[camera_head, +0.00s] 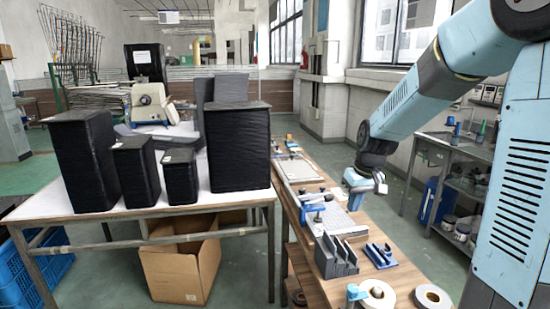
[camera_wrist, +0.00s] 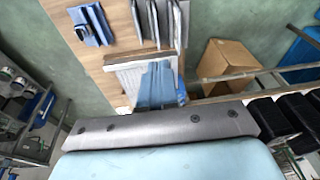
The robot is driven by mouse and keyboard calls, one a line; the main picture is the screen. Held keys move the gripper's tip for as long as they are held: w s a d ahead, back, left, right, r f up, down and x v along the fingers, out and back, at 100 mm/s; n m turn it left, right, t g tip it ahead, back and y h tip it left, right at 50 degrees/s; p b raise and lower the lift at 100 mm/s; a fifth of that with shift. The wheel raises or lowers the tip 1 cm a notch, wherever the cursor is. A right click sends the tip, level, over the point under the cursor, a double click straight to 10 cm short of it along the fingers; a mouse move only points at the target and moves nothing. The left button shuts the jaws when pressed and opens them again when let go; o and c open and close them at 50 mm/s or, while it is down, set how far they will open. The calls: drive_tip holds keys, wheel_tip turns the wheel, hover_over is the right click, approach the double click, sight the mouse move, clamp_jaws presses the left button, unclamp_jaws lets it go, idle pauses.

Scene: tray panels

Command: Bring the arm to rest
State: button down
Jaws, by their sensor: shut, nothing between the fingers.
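My arm reaches in from the upper right of the head view and bends down at its dark joint. My gripper (camera_head: 357,190) is shut and empty at the arm's lower end, over or beside the narrow wooden bench (camera_head: 318,263). Its fingertips are small and hard to make out there. A light grey panel (camera_head: 340,220) with blue fittings lies on the bench below and left of it. In the wrist view, a light blue and grey part of my own body fills the lower middle.
A grey slotted rack (camera_head: 335,257), a blue holder (camera_head: 381,255) and tape rolls (camera_head: 433,297) stand on the bench. Black boxes (camera_head: 240,150) stand on the left table, with a cardboard box (camera_head: 180,272) below. A metal shelf (camera_head: 455,150) stands right. Floor shows between bench and shelf.

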drive_tip(key=s+r+m+t, duration=0.1)
drive_tip(key=s+r, duration=0.3)
drive_tip(key=s, duration=0.4)
drive_tip(key=s+r+m+t+h, duration=0.1)
drive_tip(key=s+r, duration=0.3)
drive_tip(key=s, duration=0.5)
drive_tip(key=s+d+r+m+t, duration=0.1)
drive_tip(key=s+r, duration=0.4)
drive_tip(key=s, duration=0.3)
drive_tip(key=shift+s+t, duration=0.2)
drive_tip(key=shift+t, duration=0.1)
